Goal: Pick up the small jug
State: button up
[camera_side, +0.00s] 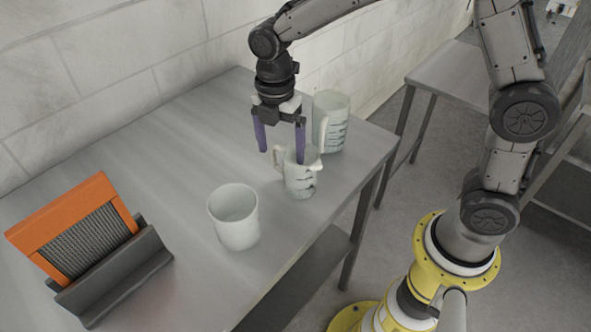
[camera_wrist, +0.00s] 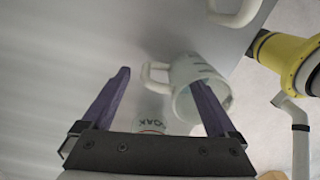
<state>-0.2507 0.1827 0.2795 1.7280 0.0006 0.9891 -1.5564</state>
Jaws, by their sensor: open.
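The small jug (camera_side: 301,182) is pale with dark markings and stands upright near the table's right edge. Its handle is on the left and its spout on the right in the side view. My gripper (camera_side: 281,156) points down above it, open and empty. Its right finger overlaps the jug's mouth; I cannot tell whether it is inside or touching. The left finger is apart, to the jug's left. In the wrist view, a handled jug (camera_wrist: 190,72), apparently the small one, lies beyond my gripper (camera_wrist: 158,77), partly behind the right finger.
A larger jug (camera_side: 331,118) stands close behind the small jug. A white cup (camera_side: 235,218) without a handle stands in front, to the left. An orange-framed panel (camera_side: 85,235) sits in a grey holder at far left. The table (camera_side: 165,150) is clear along the wall.

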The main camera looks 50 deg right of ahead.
jog(key=shift+f, duration=1.9)
grip_shut()
